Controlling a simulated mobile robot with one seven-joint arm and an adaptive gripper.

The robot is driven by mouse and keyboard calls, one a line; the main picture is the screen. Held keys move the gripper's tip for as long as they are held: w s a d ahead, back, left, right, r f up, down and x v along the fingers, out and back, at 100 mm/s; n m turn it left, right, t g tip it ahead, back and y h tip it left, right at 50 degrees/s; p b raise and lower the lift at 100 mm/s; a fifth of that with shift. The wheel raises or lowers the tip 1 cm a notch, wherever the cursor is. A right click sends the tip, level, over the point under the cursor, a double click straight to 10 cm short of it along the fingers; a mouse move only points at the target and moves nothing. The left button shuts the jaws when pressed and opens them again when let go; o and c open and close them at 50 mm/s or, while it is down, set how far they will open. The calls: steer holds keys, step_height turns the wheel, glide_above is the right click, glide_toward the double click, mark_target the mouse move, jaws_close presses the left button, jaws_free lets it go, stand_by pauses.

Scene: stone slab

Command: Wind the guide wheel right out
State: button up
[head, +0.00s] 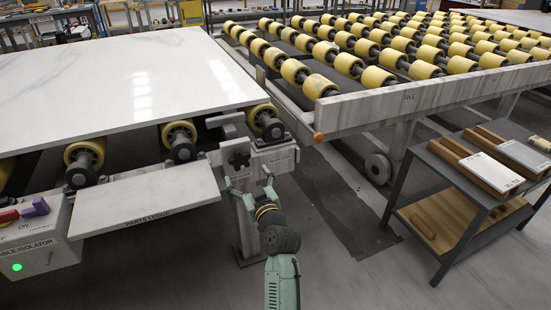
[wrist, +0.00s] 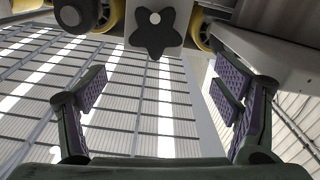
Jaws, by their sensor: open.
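The guide wheel (head: 265,121), a dark-faced roller with a yellow rim, stands at the slab's near right corner, beside the slab edge. A dark star-shaped knob (head: 239,157) sits on the grey bracket below and left of it. In the wrist view the knob (wrist: 153,33) shows near the top middle, on a pale plate. My gripper (head: 252,188) is just below the knob in the head view. In the wrist view my gripper (wrist: 165,90) is open, its two purple-padded fingers apart to the left and right, with nothing between them. The knob is beyond the fingertips.
The white stone slab (head: 120,75) lies on yellow rollers. The parts ledge (head: 145,203) juts out left of my gripper, near an isolator box (head: 40,245) with a green light. A roller table (head: 400,100) and dark side table (head: 440,200) stand right, with open floor between.

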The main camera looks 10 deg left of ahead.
mark_target(240, 160)
steer(key=x, duration=0.3)
steer(key=p+x, duration=0.1)
steer(key=x, duration=0.3)
steer(key=p+x, duration=0.1)
steer(key=x, duration=0.2)
steer(key=shift+w+d+f, duration=0.15)
steer(key=shift+w+f, duration=0.2)
steer(key=shift+w, duration=0.1)
steer(key=shift+c, duration=0.4)
steer(key=c, duration=1.1)
